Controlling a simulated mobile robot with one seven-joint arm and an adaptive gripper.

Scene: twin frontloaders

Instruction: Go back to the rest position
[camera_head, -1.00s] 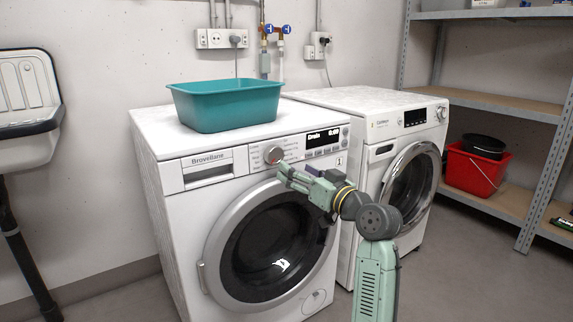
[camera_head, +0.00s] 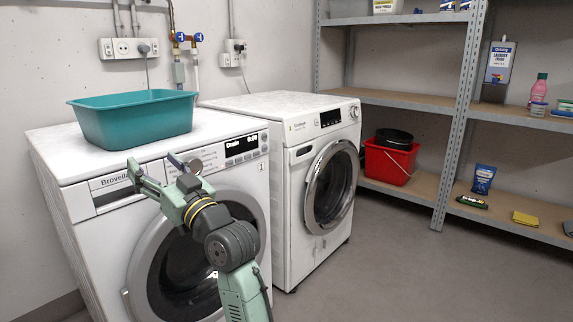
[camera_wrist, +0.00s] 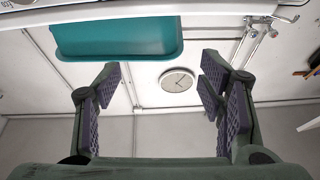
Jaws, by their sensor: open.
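My gripper (camera_head: 153,164) is open and empty. It is in front of the control panel of the left washing machine (camera_head: 60,165), with its fingers up near the panel's height. The machine's round dial (camera_head: 196,166) shows just right of the fingers; I cannot tell the exact gap, but nothing is held. The display (camera_head: 241,144) is lit. In the wrist view the two padded fingers (camera_wrist: 160,82) stand wide apart with nothing between them. The lower part of the left machine's door is partly hidden by my arm.
A teal basin (camera_head: 135,122) stands on the left machine. A second washing machine (camera_head: 290,190) stands to the right. Metal shelves (camera_head: 408,100) hold a red bucket (camera_head: 388,163) and bottles. The grey floor (camera_head: 390,265) at right is clear. A wall clock (camera_wrist: 177,80) shows in the wrist view.

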